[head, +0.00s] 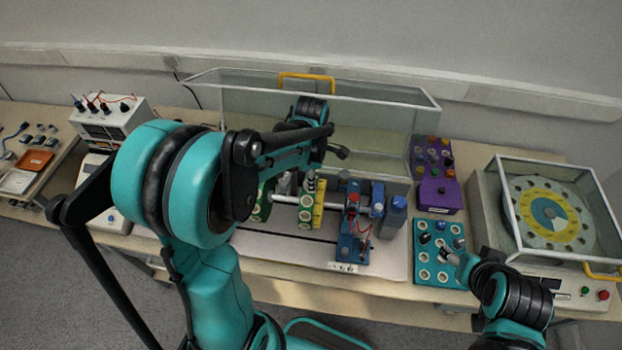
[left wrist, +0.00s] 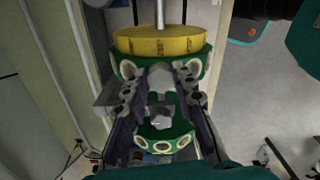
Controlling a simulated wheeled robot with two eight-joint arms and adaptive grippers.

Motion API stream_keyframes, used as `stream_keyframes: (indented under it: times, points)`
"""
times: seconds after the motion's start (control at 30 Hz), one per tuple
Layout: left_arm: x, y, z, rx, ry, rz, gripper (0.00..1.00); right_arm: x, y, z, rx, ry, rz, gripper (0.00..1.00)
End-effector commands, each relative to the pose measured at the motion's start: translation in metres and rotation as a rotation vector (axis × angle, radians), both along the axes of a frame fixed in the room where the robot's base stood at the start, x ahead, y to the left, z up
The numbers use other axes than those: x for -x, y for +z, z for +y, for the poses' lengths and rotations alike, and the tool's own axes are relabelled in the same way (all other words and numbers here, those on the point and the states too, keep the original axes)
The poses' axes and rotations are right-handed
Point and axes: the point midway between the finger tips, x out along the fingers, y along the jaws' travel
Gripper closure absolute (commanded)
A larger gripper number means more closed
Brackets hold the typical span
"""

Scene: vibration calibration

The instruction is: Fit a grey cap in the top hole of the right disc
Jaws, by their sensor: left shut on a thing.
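The right disc (head: 306,212), green with pale-rimmed holes and a yellow scale, stands upright on the horizontal shaft of the rig. My left gripper (head: 311,176) is at its top edge, partly hidden by my own arm. In the left wrist view, my left gripper (left wrist: 160,82) is shut on a light grey piece, seemingly a grey cap (left wrist: 160,77), close to the green rim (left wrist: 204,62). Whether the cap sits in the top hole cannot be told. My right gripper (head: 452,258) is low over the teal tray (head: 420,278); its fingers are too small to read.
The left disc (head: 261,207) is partly behind my left arm. The rig's blue stand (head: 351,225) with wires is right of the discs. A clear cover with a yellow handle (head: 306,77) stands behind. A purple box (head: 440,196) and a dial machine (head: 548,212) are at the right.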

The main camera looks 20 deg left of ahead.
Motion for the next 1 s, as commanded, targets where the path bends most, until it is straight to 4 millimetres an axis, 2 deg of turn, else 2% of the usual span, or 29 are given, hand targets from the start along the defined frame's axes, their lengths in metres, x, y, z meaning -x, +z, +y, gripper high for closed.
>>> stream_keyframes:
  times: [0.03,0.1,0.13,0.17,0.47,0.57,0.67,1.0]
  points:
    - [0.000,-0.001,0.000,0.000,0.000,0.000,0.82,0.000,-0.001,0.000,0.000,0.000,0.000,0.41]
    - [0.000,-0.001,0.000,0.000,0.000,0.000,0.61,0.000,-0.001,0.000,0.000,0.000,0.000,0.41]
    - [0.000,-0.001,0.000,0.000,0.000,0.000,0.53,0.000,-0.001,0.000,0.000,0.000,0.000,0.41]
    - [0.000,-0.001,0.000,0.000,0.000,0.000,0.50,0.000,-0.001,0.000,0.000,0.000,0.000,0.41]
    - [0.000,0.000,0.000,0.000,0.000,0.000,0.50,0.000,-0.001,0.000,0.000,0.000,0.000,0.41]
    - [0.000,0.008,0.000,0.000,0.000,0.000,0.50,0.000,-0.001,0.000,0.000,0.000,0.000,0.41]
    - [0.000,0.024,0.000,0.000,0.000,0.000,0.50,0.000,0.000,0.000,0.000,0.000,0.000,0.41]
    - [0.000,0.095,0.000,0.000,0.000,0.000,0.50,0.000,-0.001,0.000,0.000,0.000,0.000,0.41]
